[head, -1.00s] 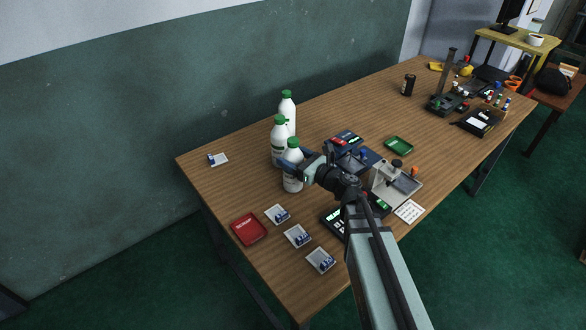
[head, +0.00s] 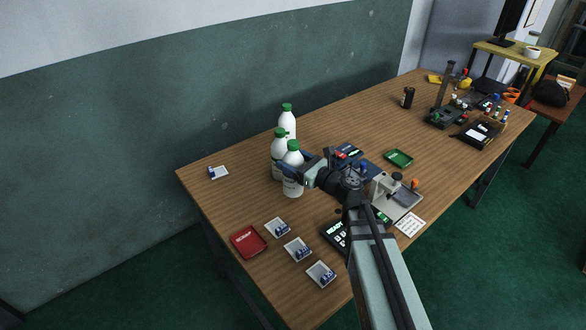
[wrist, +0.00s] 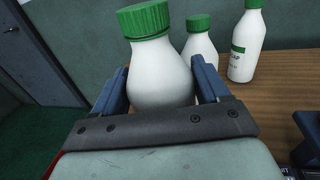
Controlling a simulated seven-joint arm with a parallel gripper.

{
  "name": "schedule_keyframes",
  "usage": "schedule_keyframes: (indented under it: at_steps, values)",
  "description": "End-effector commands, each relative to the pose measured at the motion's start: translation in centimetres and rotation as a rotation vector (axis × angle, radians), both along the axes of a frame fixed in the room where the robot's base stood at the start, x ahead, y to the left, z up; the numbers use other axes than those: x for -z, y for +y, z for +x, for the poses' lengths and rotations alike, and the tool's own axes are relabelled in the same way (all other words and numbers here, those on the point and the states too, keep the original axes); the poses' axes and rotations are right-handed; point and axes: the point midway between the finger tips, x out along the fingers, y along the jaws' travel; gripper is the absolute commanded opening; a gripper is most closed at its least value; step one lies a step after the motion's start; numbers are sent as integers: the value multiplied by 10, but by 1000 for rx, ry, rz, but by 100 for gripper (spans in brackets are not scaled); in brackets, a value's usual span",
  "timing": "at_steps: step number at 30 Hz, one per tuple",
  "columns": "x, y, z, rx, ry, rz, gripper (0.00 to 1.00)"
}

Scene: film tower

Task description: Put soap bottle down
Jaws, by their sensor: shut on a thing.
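A white soap bottle with a green cap (head: 292,185) is upright between the fingers of my gripper (head: 291,172), near the left end of the wooden table. In the wrist view, the blue fingers (wrist: 165,88) of my gripper are shut on both sides of the soap bottle (wrist: 160,75). Its base is hidden in the wrist view. In the head view its base is very close to the tabletop, but I cannot tell whether it touches. Two similar white bottles stand just behind it, one close (head: 279,155) and one farther back (head: 287,122).
A red tray (head: 248,241) and several small cards, one here (head: 297,249), lie in front of the bottle on the wooden table (head: 215,200). A card terminal (head: 335,235) and a grey device (head: 385,190) are to the right.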

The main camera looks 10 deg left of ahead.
Motion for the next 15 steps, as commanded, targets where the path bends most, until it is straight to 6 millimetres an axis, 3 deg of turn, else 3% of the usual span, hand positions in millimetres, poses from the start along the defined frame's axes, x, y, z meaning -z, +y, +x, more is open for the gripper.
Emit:
schedule_keyframes:
  at_steps: [6, 15]
  values:
    - [-31, 0, 0, 0, -2, 2, 18]
    - [-57, 0, 0, 1, -1, 2, 18]
